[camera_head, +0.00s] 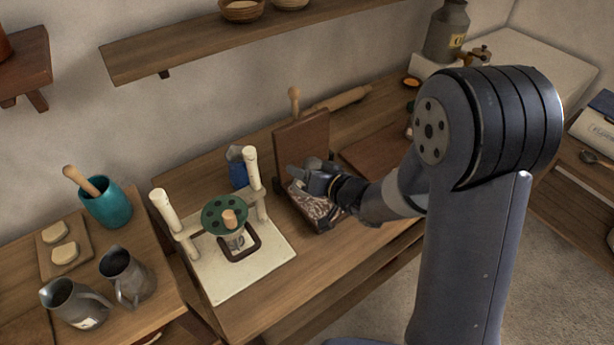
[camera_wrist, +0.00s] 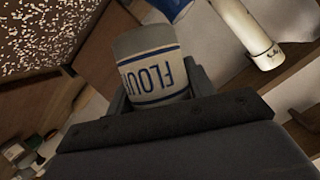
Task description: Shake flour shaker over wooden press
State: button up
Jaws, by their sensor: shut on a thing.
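The wooden press (camera_head: 302,138) stands open on the table in the head view, its lid upright at the back. Its lower plate (camera_head: 322,212) is speckled with white; a white-speckled surface also fills the upper left of the wrist view. My gripper (camera_head: 306,181) is over the press plate. In the wrist view my gripper (camera_wrist: 157,95) is shut on the flour shaker (camera_wrist: 150,62), a whitish cylinder with blue bands. Its "FLOUR" lettering appears upside down there. My gripper mostly hides the shaker in the head view, and its far end is unclear.
Left of the press stands a white-posted frame with a green disc (camera_head: 224,215) on a pale board (camera_head: 232,283). A blue container (camera_head: 237,167) is behind it. A rolling pin (camera_head: 343,99) lies behind the press. Metal jugs (camera_head: 75,303) and a teal pot (camera_head: 108,205) stand farther left.

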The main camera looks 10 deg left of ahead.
jog(key=n+t+h+b, duration=0.1)
jog(key=n+b, duration=0.1)
jog(key=b, duration=0.2)
jog(key=shift+s+a+f+n+b, duration=0.1)
jog(key=shift+n+b, duration=0.2)
jog(key=shift+b, duration=0.05)
jog(key=shift+r+n+t+h+b, duration=0.2)
jog(key=shift+n+t+h+b, duration=0.25)
jog(key=shift+b, duration=0.65)
jog(key=shift+r, duration=0.2)
